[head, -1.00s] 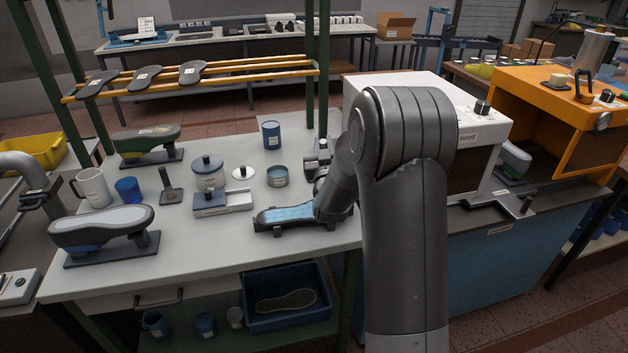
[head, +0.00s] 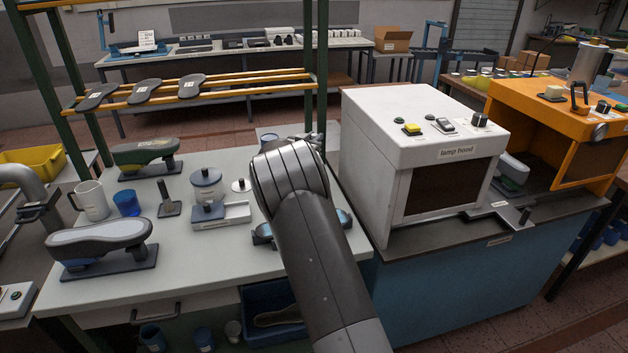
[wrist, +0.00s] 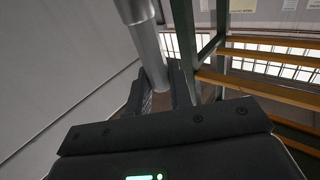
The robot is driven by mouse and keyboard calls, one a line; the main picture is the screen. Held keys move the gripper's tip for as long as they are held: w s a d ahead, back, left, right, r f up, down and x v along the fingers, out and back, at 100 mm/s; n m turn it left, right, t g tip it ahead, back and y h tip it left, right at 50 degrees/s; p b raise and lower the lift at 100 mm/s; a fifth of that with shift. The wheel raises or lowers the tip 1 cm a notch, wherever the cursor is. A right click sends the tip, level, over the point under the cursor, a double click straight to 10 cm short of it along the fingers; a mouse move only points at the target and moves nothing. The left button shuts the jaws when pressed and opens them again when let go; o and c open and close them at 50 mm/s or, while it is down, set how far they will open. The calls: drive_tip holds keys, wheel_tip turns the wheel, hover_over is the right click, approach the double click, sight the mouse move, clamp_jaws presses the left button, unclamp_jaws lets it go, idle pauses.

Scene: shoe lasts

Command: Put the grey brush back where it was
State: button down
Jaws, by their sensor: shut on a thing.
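In the wrist view my gripper (wrist: 163,92) is shut on a pale grey cylinder, which looks like part of the grey brush (wrist: 148,45). It rises from between the dark fingers to the top edge of the picture. Its bristles cannot be made out. In the head view my arm hides the gripper and the brush; the wrist is over the right part of the white table (head: 200,255). Behind the arm, a shoe last with a blue top (head: 345,218) shows only in small parts.
A white lamp hood (head: 425,125) stands close to the right of my arm. A lidded jar (head: 206,184), a white tray (head: 235,213), a dark upright-handled item (head: 168,208) and shoe lasts (head: 100,238) stand on the left. Green rack posts (head: 308,60) rise behind.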

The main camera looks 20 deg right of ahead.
wheel_tip(320, 180, down, 9)
drive_tip(key=shift+r, duration=0.1)
idle(0.3)
drive_tip(key=shift+f, duration=0.25)
drive_tip(key=c, duration=1.3)
unclamp_jaws()
drive_tip(key=shift+r, duration=0.1)
